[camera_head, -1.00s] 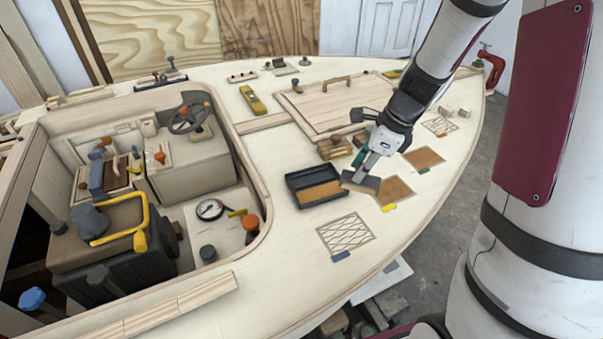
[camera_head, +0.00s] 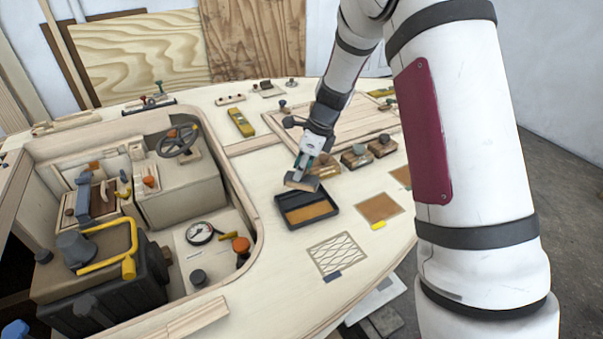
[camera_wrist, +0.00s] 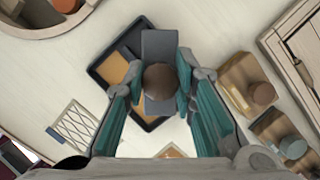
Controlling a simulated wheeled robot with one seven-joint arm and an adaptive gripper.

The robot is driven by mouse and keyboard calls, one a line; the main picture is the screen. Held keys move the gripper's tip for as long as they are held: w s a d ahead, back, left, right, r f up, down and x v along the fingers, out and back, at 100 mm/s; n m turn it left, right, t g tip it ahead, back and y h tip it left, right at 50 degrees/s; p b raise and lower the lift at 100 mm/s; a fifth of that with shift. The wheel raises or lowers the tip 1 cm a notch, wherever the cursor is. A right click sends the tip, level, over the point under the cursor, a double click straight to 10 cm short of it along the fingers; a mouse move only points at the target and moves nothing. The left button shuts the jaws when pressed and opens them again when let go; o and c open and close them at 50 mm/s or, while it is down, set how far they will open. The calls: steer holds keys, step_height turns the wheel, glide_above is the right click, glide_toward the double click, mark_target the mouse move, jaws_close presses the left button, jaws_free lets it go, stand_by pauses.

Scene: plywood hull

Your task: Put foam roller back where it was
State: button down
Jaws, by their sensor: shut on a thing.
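My gripper (camera_head: 304,168) is shut on the foam roller (camera_head: 301,182), which shows as a grey flat block with a round brown handle. In the wrist view, my gripper (camera_wrist: 160,88) has its teal fingers on either side of the brown handle, with the grey part of the foam roller (camera_wrist: 160,45) beyond. The black tray (camera_head: 325,213) with a tan bottom lies just in front of it on the deck. In the wrist view, the foam roller overlaps the right part of the tray (camera_wrist: 98,72). I cannot tell whether it touches the tray.
Several wooden blocks with knobs (camera_head: 354,158) stand close right of my gripper, by the wooden hatch (camera_head: 362,118). A tan patch (camera_head: 380,207) and a netted patch (camera_head: 338,254) lie on the deck. A yellow level (camera_head: 241,122) lies further back. The cockpit opening is left.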

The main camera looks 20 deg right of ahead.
mark_target(302, 178)
steer(key=shift+f, duration=1)
steer(key=shift+f, duration=0.4)
steer(key=c, duration=1.3)
jaws_free()
steer(key=shift+r, duration=0.1)
